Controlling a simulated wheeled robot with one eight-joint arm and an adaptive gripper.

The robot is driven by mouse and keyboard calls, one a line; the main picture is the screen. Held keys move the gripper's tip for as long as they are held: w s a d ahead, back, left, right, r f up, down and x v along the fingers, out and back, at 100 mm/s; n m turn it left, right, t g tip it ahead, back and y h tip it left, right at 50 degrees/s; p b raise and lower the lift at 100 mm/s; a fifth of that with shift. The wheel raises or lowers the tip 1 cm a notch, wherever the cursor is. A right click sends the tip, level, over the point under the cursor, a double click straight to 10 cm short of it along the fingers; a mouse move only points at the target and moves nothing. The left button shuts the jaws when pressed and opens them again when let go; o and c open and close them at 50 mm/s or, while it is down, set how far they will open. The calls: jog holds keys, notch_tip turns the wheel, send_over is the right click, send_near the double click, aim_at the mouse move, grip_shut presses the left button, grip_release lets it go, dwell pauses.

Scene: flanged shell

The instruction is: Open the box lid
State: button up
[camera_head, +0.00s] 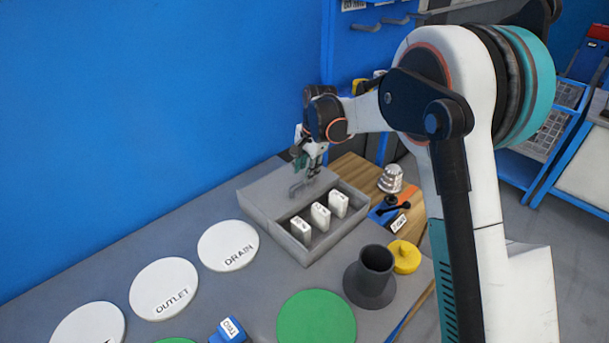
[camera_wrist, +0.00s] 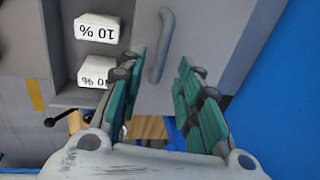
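A grey box (camera_head: 318,252) stands on the bench against the blue wall. Its flat grey lid (camera_head: 270,193) covers the rear part, and the front part is uncovered, showing white blocks (camera_head: 320,215) inside. A grey bar handle (camera_head: 299,190) is on the lid; it also shows in the wrist view (camera_wrist: 164,38). My gripper (camera_head: 308,170) is above the lid, close to the handle. In the wrist view my gripper (camera_wrist: 163,62) has its green-padded fingers apart, with the handle's end between them and gaps on both sides. Whether the fingers reach down to handle height is unclear.
White discs marked DRAIN (camera_head: 228,245) and OUTLET (camera_head: 164,289) lie left of the box. A dark flanged cylinder (camera_head: 374,272), a yellow cap (camera_head: 405,257) and a green disc (camera_head: 316,320) are in front. A metal fitting (camera_head: 391,179) stands to the right.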

notch_tip(320, 180, up, 8)
jog(key=s+d, duration=0.1)
jog(key=shift+r, duration=0.15)
jog(key=shift+s+d, duration=0.1)
jog(key=shift+d, duration=0.05)
jog(key=s+d+r+n+t, duration=0.1)
jog(key=s+d+r+n, duration=0.1)
jog(key=s+d+r, duration=0.55)
jog(key=s+d+r+n+t, duration=0.25)
jog(key=s+d, duration=0.25)
jog(key=s, duration=0.6)
jog(key=s+d+f+n+t, duration=0.1)
jog(key=s+d, duration=0.3)
jog(key=s, duration=0.4)
jog(key=s+d+f+n+t+h, duration=0.1)
jog(key=s+d+f+n, duration=0.2)
jog(key=s, duration=0.6)
jog(key=shift+s+d+f+h+b, duration=0.25)
jog(key=shift+d+f+h+b, duration=0.1)
jog(key=shift+b, duration=0.1)
